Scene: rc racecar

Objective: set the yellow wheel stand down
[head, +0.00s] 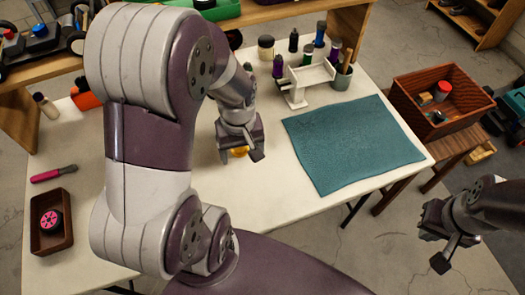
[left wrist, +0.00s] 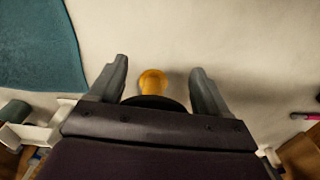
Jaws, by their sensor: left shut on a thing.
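The yellow wheel stand (head: 239,152) shows only in part under my left gripper (head: 241,150), over the white table. In the left wrist view the yellow stand (left wrist: 152,82) lies between the two grey fingers of my left gripper (left wrist: 157,85), with a dark rounded edge in front of it. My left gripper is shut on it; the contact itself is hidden. I cannot tell whether the stand touches the table. My right gripper (head: 436,240) hangs off the table at the right, open and empty.
A teal mat (head: 352,143) lies right of the left gripper. A white holder (head: 305,82) and several bottles stand behind. A brown tray (head: 40,245) with a pink-hubbed wheel (head: 50,220) is at left. A wooden crate (head: 415,120) stands right of the table. The table front is clear.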

